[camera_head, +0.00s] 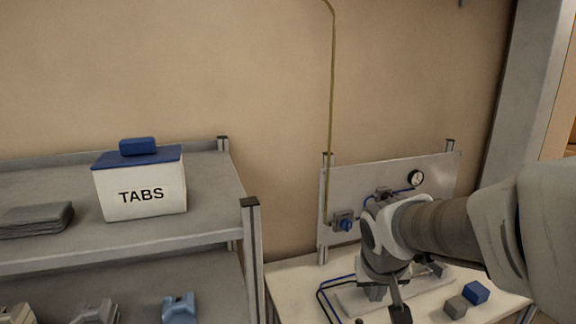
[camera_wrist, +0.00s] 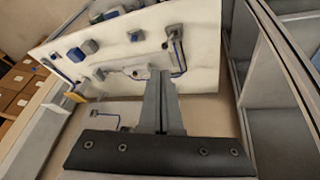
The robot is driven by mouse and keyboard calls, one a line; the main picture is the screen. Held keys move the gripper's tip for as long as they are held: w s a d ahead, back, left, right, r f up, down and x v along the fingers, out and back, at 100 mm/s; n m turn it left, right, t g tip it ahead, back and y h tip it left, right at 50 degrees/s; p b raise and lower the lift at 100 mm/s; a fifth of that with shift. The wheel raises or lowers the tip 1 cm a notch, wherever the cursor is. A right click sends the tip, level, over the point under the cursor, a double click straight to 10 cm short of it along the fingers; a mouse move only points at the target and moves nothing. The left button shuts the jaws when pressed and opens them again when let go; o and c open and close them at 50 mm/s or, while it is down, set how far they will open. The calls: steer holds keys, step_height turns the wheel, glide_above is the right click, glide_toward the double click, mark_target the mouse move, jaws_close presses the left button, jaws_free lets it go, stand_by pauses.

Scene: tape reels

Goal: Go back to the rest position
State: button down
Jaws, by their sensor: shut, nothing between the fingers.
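My arm reaches in from the right in the head view, with the wrist bent down over the pale workbench (camera_head: 290,272). My gripper (camera_head: 400,312) points down at the bottom edge of that view, where its tips are hard to make out. In the wrist view my gripper (camera_wrist: 160,75) shows both fingers pressed together, with nothing between them.
A grey shelf unit (camera_head: 220,186) stands left, bearing a white TABS box (camera_head: 145,198) with a blue lid. A blue cube (camera_head: 476,292) and a grey cube (camera_head: 456,307) lie on the bench right of my gripper. An upright panel with a gauge (camera_head: 416,178) stands behind.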

steer(key=s+a+r+y, duration=0.1)
steer(key=s+r, duration=0.1)
steer(key=s, duration=0.5)
steer(key=s+a+r+t, duration=0.1)
steer(key=s+r, duration=0.2)
steer(key=s, duration=0.5)
steer(key=shift+a+n+y, duration=0.15)
steer(key=shift+n+y, duration=0.25)
steer(key=shift+w+f+b, duration=0.1)
steer(key=shift+w+b, duration=0.1)
steer(key=shift+b, duration=0.1)
